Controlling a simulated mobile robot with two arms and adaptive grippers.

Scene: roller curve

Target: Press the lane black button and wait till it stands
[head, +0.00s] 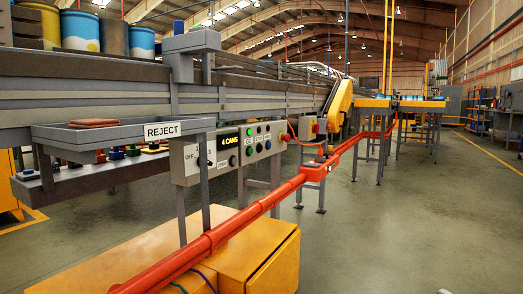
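A grey control panel (190,160) stands left of centre, below the conveyor. It bears a "4 CANS" label (229,142), a rotary switch marked OFF (207,164) and several small round buttons, some of them lit green (249,132). A dark round button (233,161) sits below the label, and another dark one (249,151) is to its right. The small lettering is too blurred to tell which is the lane button. Neither of my grippers is in view, and nothing is seen touching the panel.
A grey tray marked REJECT (100,133) holds a flat brown item (93,123). Large cans (80,32) stand on the conveyor (80,65) above. An orange-red rail (240,220) crosses in front of the panel, over a yellow box (262,262). The floor at right is clear.

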